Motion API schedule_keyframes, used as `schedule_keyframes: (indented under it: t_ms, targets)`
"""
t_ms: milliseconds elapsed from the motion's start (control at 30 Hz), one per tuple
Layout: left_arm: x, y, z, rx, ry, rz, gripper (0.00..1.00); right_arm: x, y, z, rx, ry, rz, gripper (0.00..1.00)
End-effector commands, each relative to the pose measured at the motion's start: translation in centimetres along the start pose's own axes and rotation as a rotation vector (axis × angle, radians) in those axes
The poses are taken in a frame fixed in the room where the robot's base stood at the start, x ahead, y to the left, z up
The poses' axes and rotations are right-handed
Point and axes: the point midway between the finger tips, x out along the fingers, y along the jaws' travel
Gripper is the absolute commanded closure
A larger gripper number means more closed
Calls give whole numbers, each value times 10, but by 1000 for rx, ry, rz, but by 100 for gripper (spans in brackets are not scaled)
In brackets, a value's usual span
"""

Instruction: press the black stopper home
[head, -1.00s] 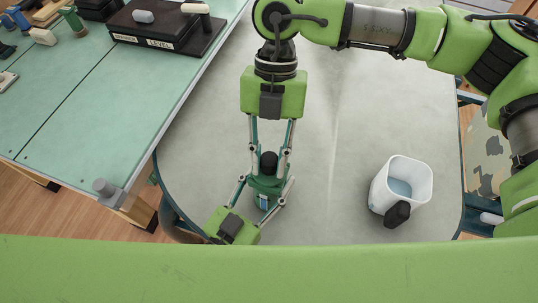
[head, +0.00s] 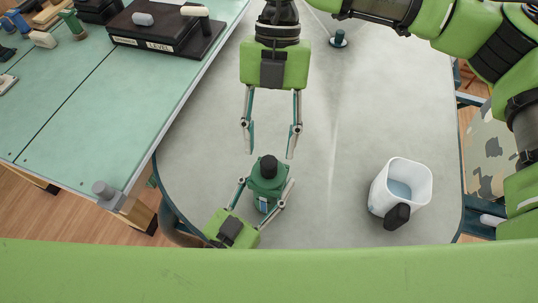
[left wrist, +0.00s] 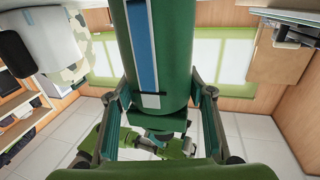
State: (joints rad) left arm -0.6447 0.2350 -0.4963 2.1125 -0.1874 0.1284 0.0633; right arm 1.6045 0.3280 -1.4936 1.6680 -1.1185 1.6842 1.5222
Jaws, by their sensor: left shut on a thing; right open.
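A green bottle (head: 261,187) stands upright on the grey table, with a blue and white label low on its front. The black stopper (head: 268,166) sits on its top; I cannot tell how deep it is. My left gripper (head: 265,190) is shut on the bottle, one finger on each side. In the left wrist view the bottle (left wrist: 170,50) fills the middle between the fingers of my left gripper (left wrist: 157,125), and the stopper is not seen. My right gripper (head: 271,152) is open and empty, just beyond the stopper and apart from it.
A white container (head: 418,172) with a black object (head: 397,215) at its near side stands at the right. A small dark peg-like piece (head: 338,40) is at the back. A green workbench (head: 110,110) with tools flanks the left. The table's middle is clear.

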Motion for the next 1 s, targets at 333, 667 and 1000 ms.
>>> schedule_keyframes:
  t_ms: [333, 667, 1000]
  targets:
    - [0, 0, 0, 0, 1, 0, 90, -58, 0, 0, 1, 0, 1, 58]
    - [0, 0, -1, 0, 1, 0, 90, -65, 0, 0, -1, 1, 0, 58]
    - [0, 0, 0, 0, 1, 0, 32, -65, 0, 0, 0, 1, 0, 58]
